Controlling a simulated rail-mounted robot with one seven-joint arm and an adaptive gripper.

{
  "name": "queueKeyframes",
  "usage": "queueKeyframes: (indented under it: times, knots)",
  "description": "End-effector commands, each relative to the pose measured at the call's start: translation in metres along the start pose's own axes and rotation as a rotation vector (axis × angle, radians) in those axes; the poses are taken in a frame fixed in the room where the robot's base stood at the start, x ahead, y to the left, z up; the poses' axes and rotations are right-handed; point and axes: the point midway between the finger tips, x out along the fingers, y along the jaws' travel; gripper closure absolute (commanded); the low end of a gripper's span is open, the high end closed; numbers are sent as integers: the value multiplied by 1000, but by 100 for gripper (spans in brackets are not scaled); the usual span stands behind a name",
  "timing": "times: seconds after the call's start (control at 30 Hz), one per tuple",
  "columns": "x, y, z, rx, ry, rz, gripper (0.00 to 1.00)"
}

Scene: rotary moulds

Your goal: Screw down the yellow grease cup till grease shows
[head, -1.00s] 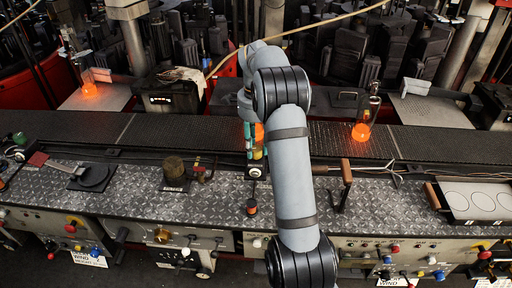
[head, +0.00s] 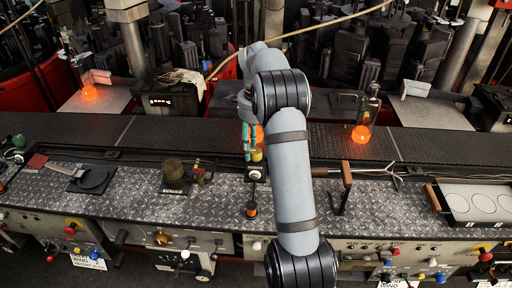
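The yellow grease cup (head: 257,154) is small and sits on a dark block with a round pale face (head: 254,174), at the back edge of the steel bench, left of my forearm. My gripper (head: 248,142) points down there. Its teal fingertips show just to the left of the cup and partly beside it. The arm hides part of the gripper, and I cannot tell whether a finger touches the cup or how wide the fingers stand. No grease can be made out at this size.
A glowing orange bottle (head: 362,131) stands on the conveyor (head: 330,142) to the right. A T-handled tool (head: 346,180) stands just right of my arm. A brush (head: 174,174) and a brass valve (head: 202,175) are to the left. A tray (head: 478,203) lies at the right.

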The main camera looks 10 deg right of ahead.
Motion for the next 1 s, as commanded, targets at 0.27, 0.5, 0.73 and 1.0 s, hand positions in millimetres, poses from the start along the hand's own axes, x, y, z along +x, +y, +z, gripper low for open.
queueKeyframes:
  times: [0.27, 0.5, 0.73, 1.0]
  knots:
    - [1, 1, 1, 0, -1, 3, 49]
    - [-9, 0, 0, 1, -1, 0, 49]
    - [-54, -1, 0, 1, -1, -4, 49]
    - [-100, -1, 0, 0, 0, -1, 49]
